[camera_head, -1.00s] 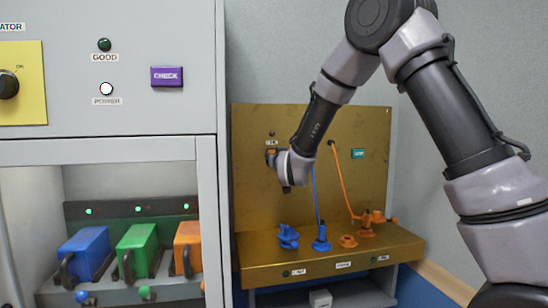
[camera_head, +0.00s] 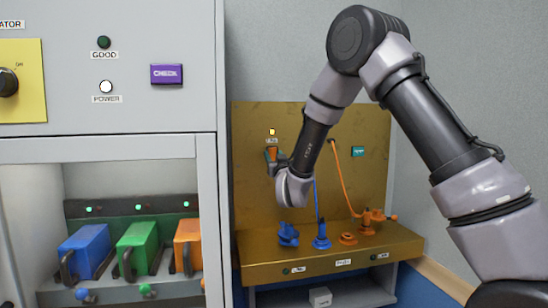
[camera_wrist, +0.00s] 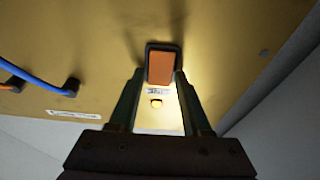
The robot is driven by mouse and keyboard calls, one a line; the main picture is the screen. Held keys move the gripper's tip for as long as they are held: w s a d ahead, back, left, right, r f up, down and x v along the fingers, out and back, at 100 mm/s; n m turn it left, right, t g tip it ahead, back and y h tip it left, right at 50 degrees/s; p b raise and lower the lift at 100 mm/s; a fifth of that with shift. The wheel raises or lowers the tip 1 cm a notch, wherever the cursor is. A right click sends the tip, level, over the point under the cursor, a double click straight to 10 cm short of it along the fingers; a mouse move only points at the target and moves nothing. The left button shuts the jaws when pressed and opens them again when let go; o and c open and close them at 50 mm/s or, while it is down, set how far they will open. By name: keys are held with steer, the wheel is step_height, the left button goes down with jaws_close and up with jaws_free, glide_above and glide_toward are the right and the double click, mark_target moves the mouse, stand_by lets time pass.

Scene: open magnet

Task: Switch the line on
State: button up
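The line switch is an orange rocker in a dark frame (camera_head: 271,155) on the upright brass panel, at its upper left in the head view. In the wrist view the orange rocker (camera_wrist: 161,67) is upside down and large. A small lamp (camera_head: 272,131) above the switch glows yellow; in the wrist view the lit lamp (camera_wrist: 156,102) shows between my fingers, beside a small label. My gripper (camera_wrist: 160,78) has its two fingers apart, with tips at either side of the rocker's near end. I cannot tell whether they touch it. In the head view my wrist hides most of the fingers.
A brass ledge (camera_head: 300,268) below carries blue and orange fittings with cables rising to the panel. A grey cabinet (camera_head: 150,110) with a purple CHECK button (camera_head: 167,74) stands at left, holding blue, green and orange boxes. A teal button (camera_head: 358,152) is on the panel's right.

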steer(key=shift+o, duration=0.6)
steer(key=v, duration=1.1)
steer(key=shift+w, duration=0.1)
